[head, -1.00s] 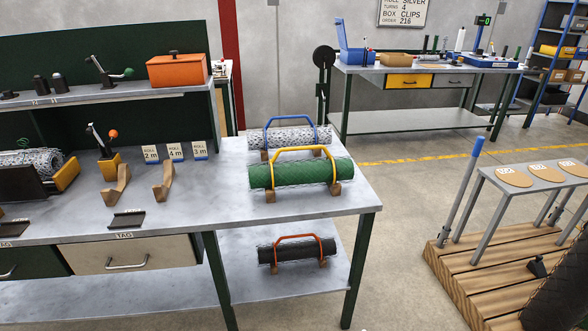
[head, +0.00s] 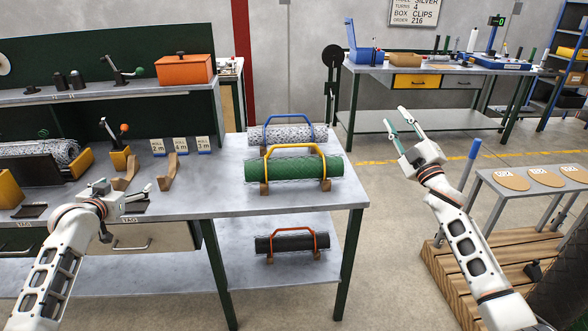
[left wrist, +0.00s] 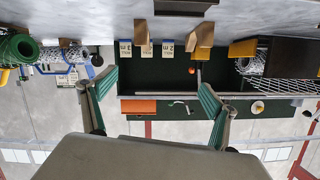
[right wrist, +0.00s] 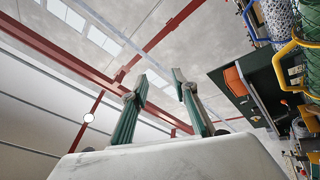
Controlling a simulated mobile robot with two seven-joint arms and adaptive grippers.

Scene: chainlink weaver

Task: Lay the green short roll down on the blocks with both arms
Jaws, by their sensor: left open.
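The green short roll (head: 293,170), wrapped in wire mesh and spanned by a yellow handle (head: 266,152), lies level on small wooden blocks (head: 326,185) at the bench's right end. It also shows at the left edge of the left wrist view (left wrist: 17,50) and the right edge of the right wrist view (right wrist: 312,65). My left gripper (head: 141,198) is open and empty over the bench's front edge, well left of the roll. My right gripper (head: 396,127) is open and empty in the air to the right of the roll, beyond the bench end.
A silver mesh roll with a blue handle (head: 287,121) lies just behind the green one. A dark roll with an orange handle (head: 292,229) is on the lower shelf. Two curved wooden cradles (head: 168,172) stand left on the bench (head: 225,190). Bench surface between cradles and roll is clear.

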